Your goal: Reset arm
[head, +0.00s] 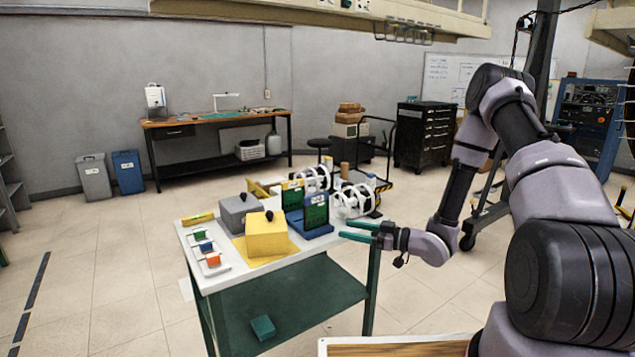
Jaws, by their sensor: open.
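My gripper (358,231) is at the right end of my arm's reach over the room, its teal fingers pointing left. The fingers are apart and nothing shows between them. It is beside the right edge of the white-topped cart (219,279). My arm comes in from the right side of the head view, with its elbow raised and its forearm angled down to the gripper.
On the cart are a yellow box (266,236), a grey box (238,212), green-faced panels (316,213), white coil frames (352,201) and small coloured blocks (212,259). A workbench (213,121) and black drawer cabinet (424,135) stand behind.

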